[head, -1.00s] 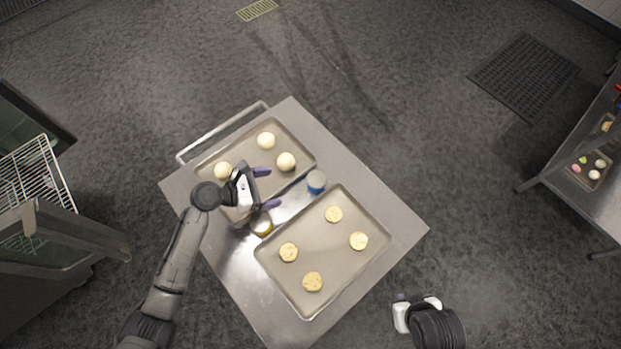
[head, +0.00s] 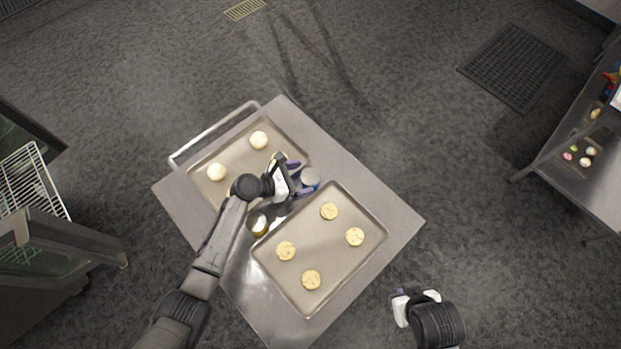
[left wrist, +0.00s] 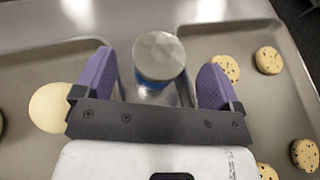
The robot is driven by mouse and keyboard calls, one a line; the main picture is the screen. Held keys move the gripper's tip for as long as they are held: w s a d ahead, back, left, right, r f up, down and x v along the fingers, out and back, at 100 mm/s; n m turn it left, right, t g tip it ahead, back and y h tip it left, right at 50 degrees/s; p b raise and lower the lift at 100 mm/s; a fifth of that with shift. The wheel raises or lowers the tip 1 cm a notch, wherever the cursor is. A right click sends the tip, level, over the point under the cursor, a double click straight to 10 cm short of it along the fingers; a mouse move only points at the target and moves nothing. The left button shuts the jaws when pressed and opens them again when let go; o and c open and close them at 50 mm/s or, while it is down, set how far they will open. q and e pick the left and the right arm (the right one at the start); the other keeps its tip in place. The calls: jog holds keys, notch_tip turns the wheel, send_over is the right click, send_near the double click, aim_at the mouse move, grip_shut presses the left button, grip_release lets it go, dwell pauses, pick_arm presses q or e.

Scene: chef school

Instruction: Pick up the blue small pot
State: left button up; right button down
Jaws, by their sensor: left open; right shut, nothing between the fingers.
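The blue small pot (head: 311,178) stands on the metal cart between two baking trays. In the left wrist view the pot (left wrist: 160,58) shows a grey faceted top and a blue side, just beyond and between the purple fingertips. My left gripper (head: 294,180) is open, with its fingers pointing at the pot; it also shows in the left wrist view (left wrist: 157,85). I cannot tell whether a finger touches the pot. My right gripper (head: 418,294) is off the cart's lower right side, away from the pot; its fingers hardly show.
A second small pot (head: 258,223) with a yellowish side stands near my left wrist. One tray (head: 240,160) holds pale dough balls; the other tray (head: 345,265) holds several cookies. The cart's right corner (head: 395,217) is bare. A rack (head: 30,185) stands at left, a shelf table (head: 570,190) at right.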

pick_arm(q)
jog(key=shift+x, duration=1.15)
jog(key=c, duration=1)
jog(key=shift+c, duration=0.4)
jog(key=shift+r, duration=0.1)
